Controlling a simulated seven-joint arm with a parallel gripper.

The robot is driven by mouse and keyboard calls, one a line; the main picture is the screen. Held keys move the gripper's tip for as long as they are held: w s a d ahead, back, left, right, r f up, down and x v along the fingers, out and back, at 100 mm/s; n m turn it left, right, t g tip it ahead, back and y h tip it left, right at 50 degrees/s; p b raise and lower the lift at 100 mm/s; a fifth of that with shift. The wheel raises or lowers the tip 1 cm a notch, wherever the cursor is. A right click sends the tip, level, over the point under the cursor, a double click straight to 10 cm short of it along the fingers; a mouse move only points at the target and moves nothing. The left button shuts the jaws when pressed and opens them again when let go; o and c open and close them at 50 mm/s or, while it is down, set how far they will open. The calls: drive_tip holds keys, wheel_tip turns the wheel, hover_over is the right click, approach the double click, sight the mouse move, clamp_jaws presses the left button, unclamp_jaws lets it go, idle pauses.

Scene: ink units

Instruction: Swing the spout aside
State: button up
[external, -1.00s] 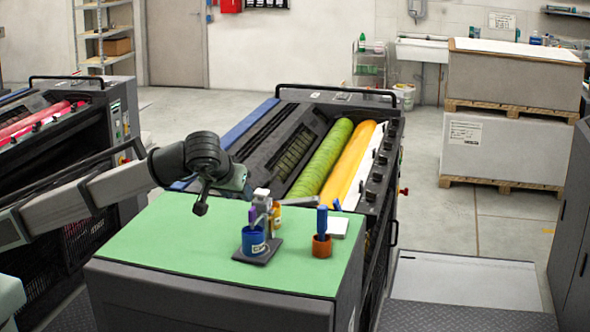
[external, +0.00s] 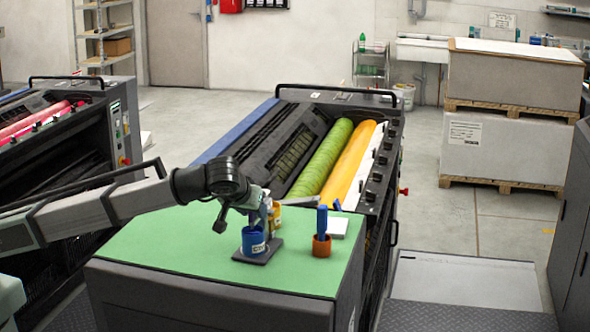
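A small ink stand sits on the green bench top, with a dark base plate (external: 270,251) and a blue can (external: 254,243) with a pale label on it. My gripper (external: 252,212) is right above and behind the can, at the upper part of the stand. My gripper and wrist cover much of the stand's top. I cannot make out the spout clearly or tell whether the fingers touch it. The opening between the fingers is too small to see. A grey bar (external: 296,203) sticks out to the right behind the stand; I cannot tell what it belongs to.
A yellow can (external: 277,214) stands close behind the stand. An orange cup (external: 321,246) with a blue-handled tool and a white pad (external: 338,228) are to the right. The press with green and yellow rollers (external: 352,162) lies behind. The green bench top (external: 170,255) is clear at left.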

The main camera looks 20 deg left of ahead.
drive_tip(key=shift+c, duration=0.3)
clamp_jaws()
idle(0.3)
